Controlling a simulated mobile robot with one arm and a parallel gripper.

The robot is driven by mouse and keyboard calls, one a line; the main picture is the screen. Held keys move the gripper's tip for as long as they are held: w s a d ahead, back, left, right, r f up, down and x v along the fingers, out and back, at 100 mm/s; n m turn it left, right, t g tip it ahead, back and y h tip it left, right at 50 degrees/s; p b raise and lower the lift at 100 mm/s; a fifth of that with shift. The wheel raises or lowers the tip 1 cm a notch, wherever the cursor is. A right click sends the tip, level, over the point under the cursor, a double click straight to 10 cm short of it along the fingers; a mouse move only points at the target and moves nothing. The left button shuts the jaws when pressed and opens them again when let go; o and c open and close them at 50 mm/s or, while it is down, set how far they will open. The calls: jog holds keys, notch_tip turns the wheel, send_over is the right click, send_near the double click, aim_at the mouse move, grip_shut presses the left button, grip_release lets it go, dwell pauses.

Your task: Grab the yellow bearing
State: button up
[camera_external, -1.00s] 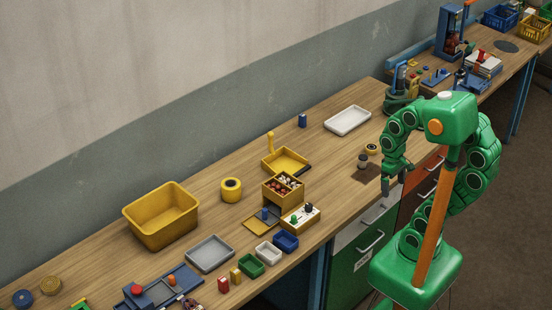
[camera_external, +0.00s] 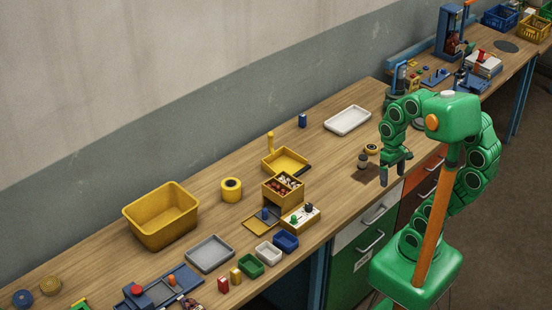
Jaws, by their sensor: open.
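A small yellow ring with a dark centre (camera_external: 371,148), which looks like a bearing, lies on the wooden bench near its front edge. A larger yellow ring-shaped piece with a dark hole (camera_external: 231,189) stands mid-bench; I cannot tell for sure which one is the yellow bearing. My gripper (camera_external: 396,170) is open, pointing down at the bench's front edge. It is just right of the small yellow ring, apart from it, with nothing seen between its fingers.
A small grey cylinder (camera_external: 362,161) stands beside the small yellow ring, by a dark patch. A white tray (camera_external: 348,121) lies behind. Left are a yellow box of small parts (camera_external: 283,190), a grey tray (camera_external: 210,253) and a large yellow bin (camera_external: 161,216).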

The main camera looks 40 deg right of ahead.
jog(key=w+d+m+t+y, duration=0.35)
jog(key=w+m, duration=0.45)
jog(key=w, duration=0.3)
jog(key=w+d+m+t+y, duration=0.2)
jog(key=w+d+m+y, duration=0.2)
jog(key=w+m, duration=0.5)
jog(key=w+d+m+t+h, duration=0.1)
jog(key=w+d+m+t, duration=0.2)
jog(key=d, duration=0.7)
jog(key=w+d+m+t+h, duration=0.1)
jog(key=d+m+t, duration=0.2)
jog(key=d+m, duration=0.5)
jog(key=w+d+m+t+h, duration=0.1)
jog(key=w+d+m+t, duration=0.15)
jog(key=d, duration=0.95)
send_near(373, 147)
jog(key=x, duration=0.2)
jog(key=shift+w+a+f, duration=0.2)
jog(key=shift+w+f, duration=0.15)
jog(key=shift+f, duration=0.25)
jog(key=shift+r+x, duration=0.15)
jog(key=shift+x, duration=1.7)
jog(key=shift+r+x, duration=0.15)
jog(key=shift+x, duration=1.7)
jog(key=shift+w+a, duration=0.1)
jog(key=shift+a, duration=0.05)
